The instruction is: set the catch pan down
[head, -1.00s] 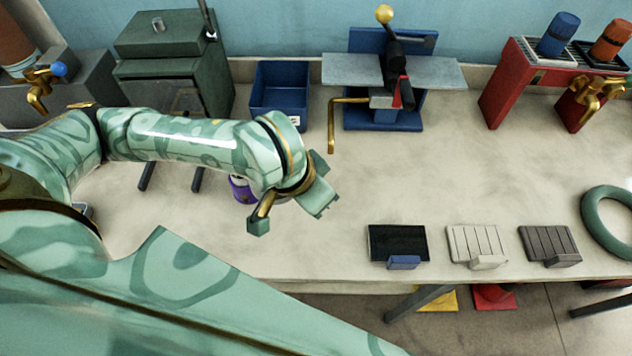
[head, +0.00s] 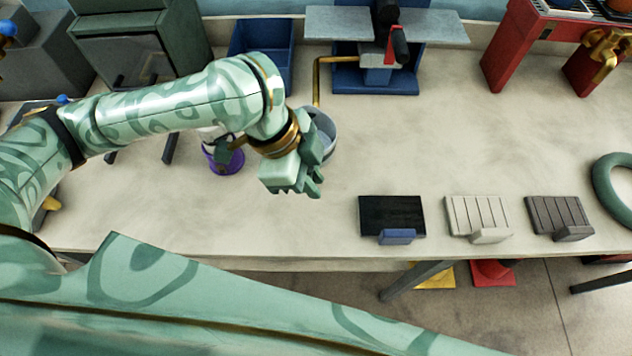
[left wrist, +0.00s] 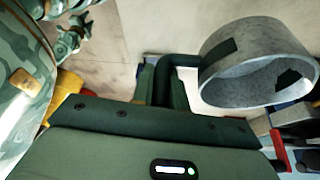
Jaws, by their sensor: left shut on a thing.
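The catch pan is a round grey metal pan (head: 325,130) with a dark handle. In the head view it shows only partly, behind my left gripper (head: 305,182). In the left wrist view the pan (left wrist: 258,70) is at the upper right, and its inside looks empty apart from dark patches. My left gripper (left wrist: 162,85) is shut on the pan's dark bent handle (left wrist: 180,60). The pan is near the front of the blue stand's brass spout. I cannot tell whether its bottom touches the bench.
A purple-based container (head: 226,163) stands left of my gripper, partly hidden. Behind are a blue bin (head: 262,45) and a blue stand with a brass spout (head: 318,75). Black (head: 390,214), white (head: 476,214) and dark grey (head: 557,212) plates lie at front right. The bench (head: 430,140) between is clear.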

